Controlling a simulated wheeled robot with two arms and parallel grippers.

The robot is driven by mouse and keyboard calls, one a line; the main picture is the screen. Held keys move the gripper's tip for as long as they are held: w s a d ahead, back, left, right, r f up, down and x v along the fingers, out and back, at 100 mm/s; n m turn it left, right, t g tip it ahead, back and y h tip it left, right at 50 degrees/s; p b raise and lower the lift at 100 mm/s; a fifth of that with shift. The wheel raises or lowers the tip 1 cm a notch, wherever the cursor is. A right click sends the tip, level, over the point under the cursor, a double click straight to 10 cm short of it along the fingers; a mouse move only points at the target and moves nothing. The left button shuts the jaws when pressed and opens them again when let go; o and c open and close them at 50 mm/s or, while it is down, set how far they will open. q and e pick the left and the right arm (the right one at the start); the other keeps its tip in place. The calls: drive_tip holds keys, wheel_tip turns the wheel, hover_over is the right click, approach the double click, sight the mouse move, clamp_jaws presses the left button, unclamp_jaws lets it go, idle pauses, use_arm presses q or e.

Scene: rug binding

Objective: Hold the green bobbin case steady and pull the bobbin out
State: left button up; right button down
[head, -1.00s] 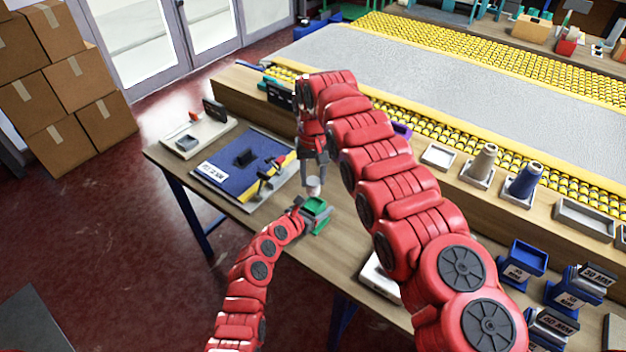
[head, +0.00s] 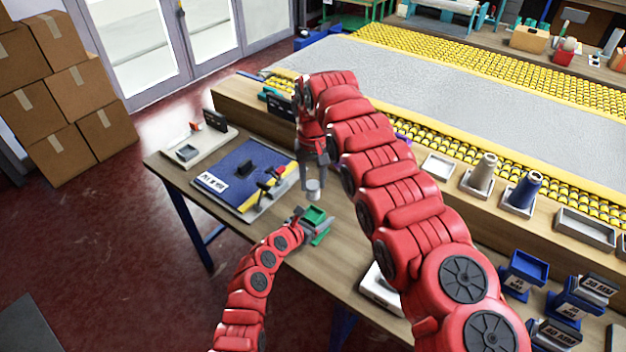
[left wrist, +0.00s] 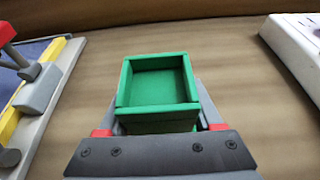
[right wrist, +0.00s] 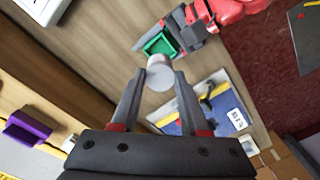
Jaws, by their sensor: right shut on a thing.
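The green bobbin case (head: 314,215) is an open-topped square box. In the left wrist view the case (left wrist: 158,82) looks empty inside. My left gripper (head: 306,222) has its fingers against both sides of the case, and the left fingers (left wrist: 160,115) show low in that view. The bobbin (head: 313,190), a pale cylinder, is between the fingertips of my right gripper (head: 314,178), above the case and apart from it. In the right wrist view the bobbin (right wrist: 160,74) sits at the tips of the right fingers (right wrist: 160,88), with the case (right wrist: 161,45) beyond it.
A blue mat board with a yellow strip (head: 238,172) lies left of the grippers. A pale tray (head: 190,150) is farther left. A white device (head: 384,291) stands to the right, partly behind my right arm. Bare wooden tabletop (head: 345,240) surrounds the case.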

use_arm(q)
drive_tip(key=o, duration=0.4)
drive_tip(key=shift+o, duration=0.2)
drive_tip(key=v, duration=1.2)
drive_tip(key=shift+a+f, duration=0.1)
